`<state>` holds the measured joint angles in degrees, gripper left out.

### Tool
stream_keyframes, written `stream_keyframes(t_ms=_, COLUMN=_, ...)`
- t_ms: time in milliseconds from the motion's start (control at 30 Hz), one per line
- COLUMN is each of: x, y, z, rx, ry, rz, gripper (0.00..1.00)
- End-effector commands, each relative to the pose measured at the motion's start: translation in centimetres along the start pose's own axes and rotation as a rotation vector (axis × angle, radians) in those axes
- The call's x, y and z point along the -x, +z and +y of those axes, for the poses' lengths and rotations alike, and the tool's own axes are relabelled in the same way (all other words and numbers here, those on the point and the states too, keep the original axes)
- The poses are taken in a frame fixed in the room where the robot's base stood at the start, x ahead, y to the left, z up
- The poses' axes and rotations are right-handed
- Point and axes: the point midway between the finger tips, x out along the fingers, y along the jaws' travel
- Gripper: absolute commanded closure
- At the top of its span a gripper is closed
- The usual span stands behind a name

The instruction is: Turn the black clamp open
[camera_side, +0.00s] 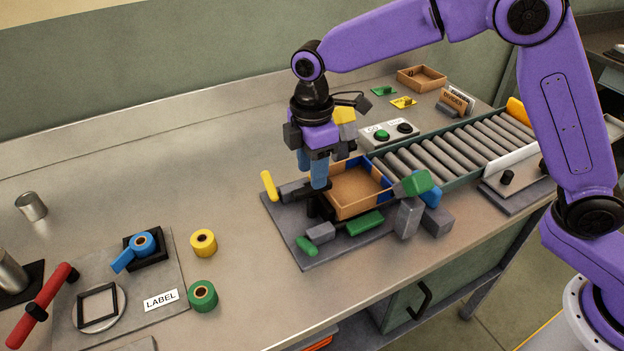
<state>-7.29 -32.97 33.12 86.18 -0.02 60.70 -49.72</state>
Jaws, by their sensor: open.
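The black clamp (292,192) is on the left side of the dark grey fixture plate (290,235), beside an open cardboard box (352,187). Its dark arm points left from under my fingers, and part of it is hidden behind them. The jaws are open. I cannot tell whether the fingers touch the clamp.
A yellow handle (269,184) stands left of the clamp. Green and grey blocks (366,222) crowd the box's near side. A roller conveyor (450,150) and a button box (390,133) lie behind and right. Tape rolls (203,243) sit left; the table between is clear.

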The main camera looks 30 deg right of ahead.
Motion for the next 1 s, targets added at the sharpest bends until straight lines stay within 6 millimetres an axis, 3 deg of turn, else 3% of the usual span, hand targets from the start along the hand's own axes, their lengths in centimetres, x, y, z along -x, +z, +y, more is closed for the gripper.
stream_keyframes(t_ms=233, x=-3.0, y=0.0, z=0.0, rx=0.0, ry=-0.001, rz=-0.001, gripper=0.55)
stream_keyframes(t_ms=633, x=-3.6, y=0.0, z=0.0, rx=0.0, ry=0.001, rz=0.0, gripper=0.55)
stream_keyframes(t_ms=667, x=-3.6, y=0.0, z=0.0, rx=0.0, ry=0.001, rz=0.0, gripper=0.62)
stream_keyframes(t_ms=767, x=-3.6, y=0.0, z=0.0, rx=0.0, ry=0.001, rz=0.0, gripper=0.94)
stream_keyframes(t_ms=800, x=-3.6, y=0.0, z=0.0, rx=0.0, ry=0.001, rz=0.0, gripper=1.0)
stream_keyframes(t_ms=1000, x=-3.6, y=0.0, z=0.0, rx=-0.004, ry=0.001, rz=0.0, gripper=1.0)
